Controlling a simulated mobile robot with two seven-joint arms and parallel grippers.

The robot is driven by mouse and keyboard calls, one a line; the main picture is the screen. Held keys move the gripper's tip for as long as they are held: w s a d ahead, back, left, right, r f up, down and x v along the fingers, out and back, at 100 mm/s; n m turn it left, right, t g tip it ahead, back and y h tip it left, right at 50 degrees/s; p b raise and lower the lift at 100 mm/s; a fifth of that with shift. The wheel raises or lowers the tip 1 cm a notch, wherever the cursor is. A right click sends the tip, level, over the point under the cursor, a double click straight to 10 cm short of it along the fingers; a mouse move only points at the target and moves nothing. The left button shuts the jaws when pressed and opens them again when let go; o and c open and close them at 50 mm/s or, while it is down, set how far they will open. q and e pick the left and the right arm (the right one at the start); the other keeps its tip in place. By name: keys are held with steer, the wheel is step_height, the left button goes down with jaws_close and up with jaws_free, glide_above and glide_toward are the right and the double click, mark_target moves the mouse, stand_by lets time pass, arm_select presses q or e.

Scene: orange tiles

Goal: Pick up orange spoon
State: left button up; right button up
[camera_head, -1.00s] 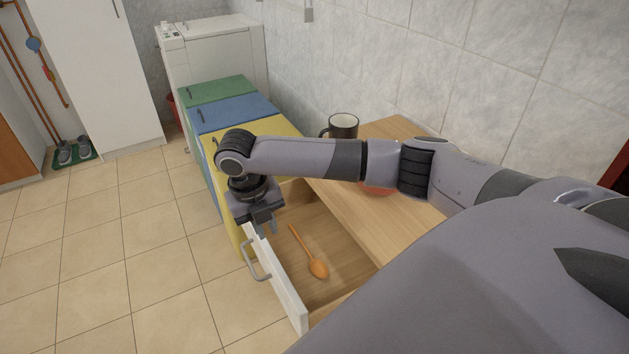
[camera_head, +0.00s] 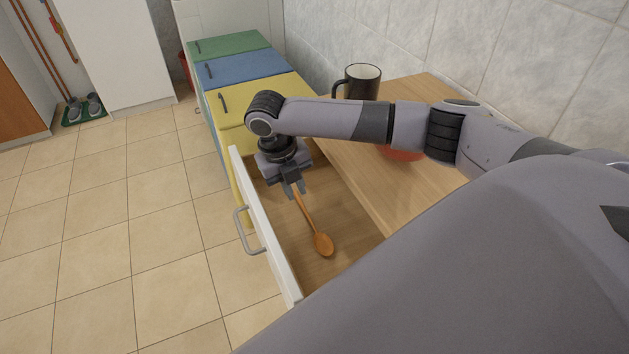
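The orange spoon (camera_head: 323,244) lies in an open drawer (camera_head: 350,232). Its bowl is toward the drawer's near end and its handle runs up and left. My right gripper (camera_head: 294,188) points down into the drawer at the far end of the handle. Its two fingers look apart, with the handle's tip close to or between them. I cannot tell whether they touch it. The spoon's handle end is partly hidden by the fingers. My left gripper is not in view.
The drawer's white front (camera_head: 262,222) with a metal handle (camera_head: 246,232) stands left of the gripper. A wooden top (camera_head: 375,180) overhangs on the right, bearing a dark mug (camera_head: 360,84) and a red bowl (camera_head: 402,153). Yellow, blue and green cabinets stand behind. Tiled floor (camera_head: 110,230) is clear at left.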

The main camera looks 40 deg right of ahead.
mark_target(301, 204)
steer(key=f, duration=0.3)
steer(key=d+f, duration=0.1)
steer(key=shift+s+f, duration=0.15)
steer(key=shift+s, duration=0.1)
jaws_close()
